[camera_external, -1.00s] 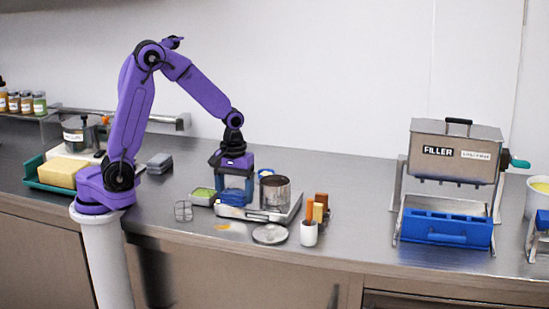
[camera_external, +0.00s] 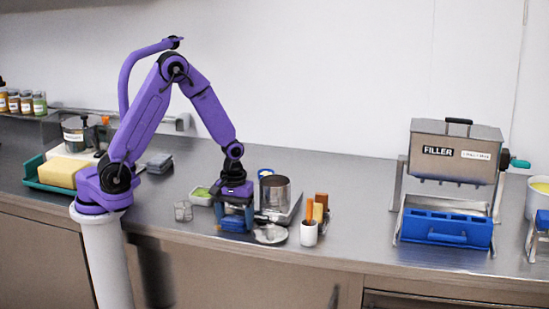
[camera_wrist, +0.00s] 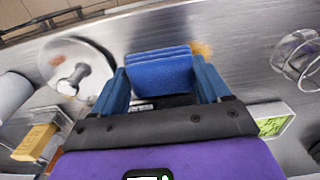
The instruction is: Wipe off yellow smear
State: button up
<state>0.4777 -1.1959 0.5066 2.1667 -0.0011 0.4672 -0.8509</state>
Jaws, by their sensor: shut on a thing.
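My gripper (camera_external: 236,212) is shut on a folded blue cloth (camera_wrist: 160,72), gripped between its two blue fingers. In the external view the blue cloth (camera_external: 233,224) is low at the counter top, near the front; I cannot tell whether it touches the steel. The yellow smear (camera_wrist: 201,48) shows in the wrist view as a small orange-yellow patch on the steel, just beyond the cloth's right far corner. The cloth may cover part of it. In the external view the smear is mostly hidden by my gripper.
A round metal lid (camera_external: 271,234) lies close to the right of my gripper. A wire whisk-like thing (camera_external: 183,211) and a green-filled tray (camera_external: 200,197) are on the left. A metal pot (camera_external: 275,194) and a white cup (camera_external: 309,233) with wooden handles stand to the right.

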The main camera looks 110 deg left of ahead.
aim_at(213, 224)
jog(key=s, duration=0.2)
jog(key=shift+s+f, duration=0.1)
jog(key=shift+s, duration=2.3)
jog(key=shift+w, duration=3.55)
jog(key=shift+r, duration=4.05)
